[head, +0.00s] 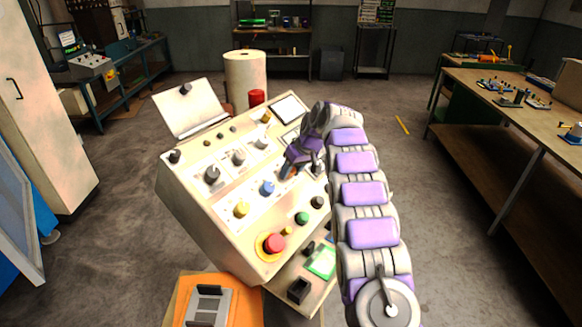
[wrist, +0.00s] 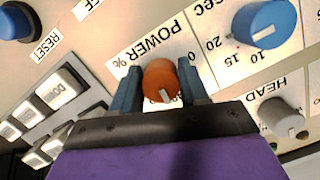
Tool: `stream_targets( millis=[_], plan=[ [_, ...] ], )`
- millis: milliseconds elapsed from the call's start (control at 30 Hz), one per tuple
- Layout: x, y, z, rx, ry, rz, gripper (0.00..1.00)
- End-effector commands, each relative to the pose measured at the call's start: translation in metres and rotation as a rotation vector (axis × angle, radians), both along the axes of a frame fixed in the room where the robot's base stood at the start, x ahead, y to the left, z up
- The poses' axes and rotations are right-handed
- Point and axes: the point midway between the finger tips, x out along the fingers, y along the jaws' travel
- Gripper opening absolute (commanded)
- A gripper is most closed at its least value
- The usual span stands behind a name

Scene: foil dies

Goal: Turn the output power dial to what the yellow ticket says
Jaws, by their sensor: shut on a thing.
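The output power dial is an orange knob (wrist: 160,78) beside the printed words POWER %, seen upside down in the wrist view. My gripper (wrist: 158,72) is shut on it, with one blue-grey finger on each side. The knob's white pointer mark shows on its near face, toward the bottom of the wrist view. A 0 shows by the right finger; the rest of the scale is mostly hidden. In the head view my gripper (head: 288,171) is down at the sloped control console (head: 205,215). I cannot make out a yellow ticket in either view.
Close to my fingers are a blue dial (wrist: 265,25), a grey HEAD dial (wrist: 282,118) and several white push buttons (wrist: 45,100). A red mushroom button (head: 274,243) sits at the console's front.

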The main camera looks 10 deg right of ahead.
Motion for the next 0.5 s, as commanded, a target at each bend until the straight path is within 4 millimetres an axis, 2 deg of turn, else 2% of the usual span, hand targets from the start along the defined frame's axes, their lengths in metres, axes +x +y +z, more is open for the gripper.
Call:
stream_targets(
  millis=[500],
  plan=[
    [-0.0021, 0.0018, 0.0035, 0.172, 0.173, -0.343, 0.13]
  ],
)
